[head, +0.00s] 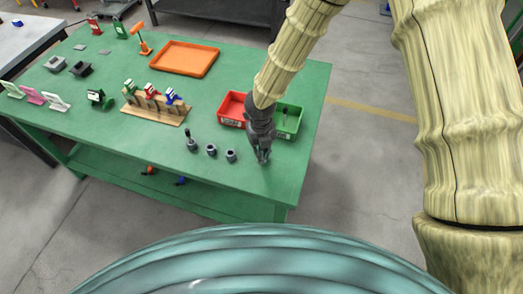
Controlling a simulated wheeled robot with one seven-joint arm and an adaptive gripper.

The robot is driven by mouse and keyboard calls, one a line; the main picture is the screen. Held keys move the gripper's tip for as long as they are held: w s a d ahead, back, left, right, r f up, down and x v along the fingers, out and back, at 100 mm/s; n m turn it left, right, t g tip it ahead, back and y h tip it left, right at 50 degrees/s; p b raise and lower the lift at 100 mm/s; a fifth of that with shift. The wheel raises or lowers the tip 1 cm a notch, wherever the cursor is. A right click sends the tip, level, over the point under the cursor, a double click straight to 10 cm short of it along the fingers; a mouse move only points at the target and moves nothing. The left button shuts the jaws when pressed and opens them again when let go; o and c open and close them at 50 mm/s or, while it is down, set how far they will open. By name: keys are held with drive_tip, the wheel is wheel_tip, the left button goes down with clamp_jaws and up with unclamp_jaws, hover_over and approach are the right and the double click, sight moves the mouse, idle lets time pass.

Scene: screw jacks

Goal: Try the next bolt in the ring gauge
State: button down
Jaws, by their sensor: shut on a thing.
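My gripper (263,158) points down at the right front part of the green table, to the right of a short row of small dark pieces. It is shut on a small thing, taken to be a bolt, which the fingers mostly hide. The left piece (191,141) is taller than the other two, the middle piece (211,150) and the right piece (231,155), which are low and round. At this size I cannot tell which of them is the ring gauge. A red bin (232,106) and a green bin (291,122) stand behind my gripper, partly hidden by it.
On the green table (230,190) are a wooden rack (155,115) with coloured tools, an orange tray (184,58), an orange stand (143,43) and several small fixtures at the left. The front strip of the table is clear.

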drive_tip(key=shift+r+p, duration=2)
drive_tip(key=shift+r, duration=0.25)
drive_tip(key=shift+f, duration=0.1)
